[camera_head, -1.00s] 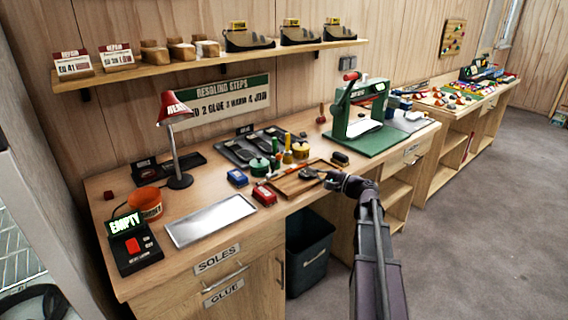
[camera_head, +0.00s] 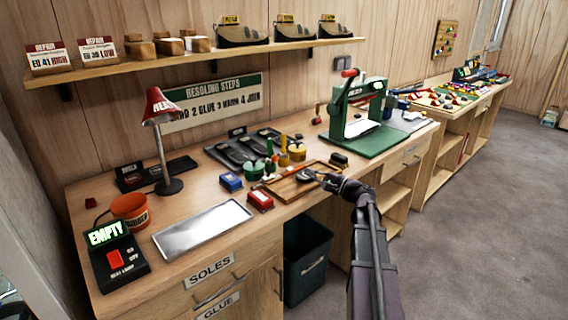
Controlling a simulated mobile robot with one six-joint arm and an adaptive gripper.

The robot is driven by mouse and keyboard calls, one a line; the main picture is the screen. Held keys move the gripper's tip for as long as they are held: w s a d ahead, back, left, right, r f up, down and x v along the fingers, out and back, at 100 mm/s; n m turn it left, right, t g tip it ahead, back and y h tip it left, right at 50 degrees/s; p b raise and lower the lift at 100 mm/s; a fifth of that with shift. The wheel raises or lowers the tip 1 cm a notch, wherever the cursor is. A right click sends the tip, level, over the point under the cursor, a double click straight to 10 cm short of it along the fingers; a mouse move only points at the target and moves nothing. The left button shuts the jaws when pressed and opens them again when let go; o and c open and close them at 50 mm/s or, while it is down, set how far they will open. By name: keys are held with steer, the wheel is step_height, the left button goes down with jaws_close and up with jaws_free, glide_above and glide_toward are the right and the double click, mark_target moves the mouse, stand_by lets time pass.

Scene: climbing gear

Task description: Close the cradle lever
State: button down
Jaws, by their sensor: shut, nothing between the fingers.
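A green press-like frame (camera_head: 377,107) with a white panel stands on a green base on the workbench, right of the middle. A red-tipped lever (camera_head: 349,73) sticks out at its upper left; I take this frame for the cradle, but its label is too small to read. My gripper (camera_head: 314,177) is shut and empty, at the right part of the wooden tray, in front of and left of the green frame. It is apart from the lever. Whether its fingertips touch the tray cannot be told.
The wooden tray (camera_head: 278,189) lies near the bench's front edge. Small pots, a red box (camera_head: 260,200) and a blue box (camera_head: 231,182) stand left of it. A metal tray (camera_head: 170,240), red lamp (camera_head: 157,107) and EMPTY display (camera_head: 104,233) are farther left. A dark bin (camera_head: 306,265) stands below.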

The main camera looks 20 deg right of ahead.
mark_target(272, 166)
steer(key=shift+w+a, duration=0.1)
steer(key=shift+p+x, duration=0.6)
steer(key=shift+x, duration=4.3)
steer(key=shift+a+r, duration=0.2)
steer(key=shift+a, duration=0.1)
